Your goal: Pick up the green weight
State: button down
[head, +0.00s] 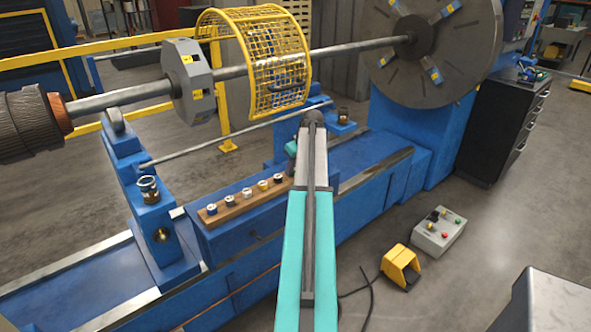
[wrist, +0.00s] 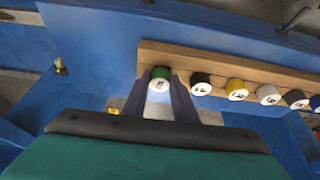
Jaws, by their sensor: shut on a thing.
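The green weight (wrist: 160,76) has a green body and a pale, marked end face. In the wrist view it sits between the two dark fingers of my gripper (wrist: 161,86), which are shut on it. It lies at the left end of the row, at the wooden rack (wrist: 220,63); I cannot tell whether it is clear of the rack. In the head view my arm hides the weight and most of the gripper; the rack (head: 222,215) shows to the left of my arm.
A shaft (head: 345,50) with a yellow mesh guard (head: 268,60) runs above. A blue upright (head: 165,220) stands left of the rack.

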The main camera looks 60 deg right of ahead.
aim_at(294, 170)
jog(key=shift+r+b, duration=0.65)
jog(key=shift+r, duration=0.9)
jog(key=s+a+r+b, duration=0.1)
jog(key=s+b, duration=0.2)
jog(key=s, duration=1.3)
jog(key=shift+a+r, duration=0.3)
jog(key=shift+a, duration=0.05)
jog(key=shift+r, duration=0.15)
jog(key=shift+r+p, duration=1.35)
jog(key=shift+r, duration=1)
jog(key=shift+w, duration=0.1)
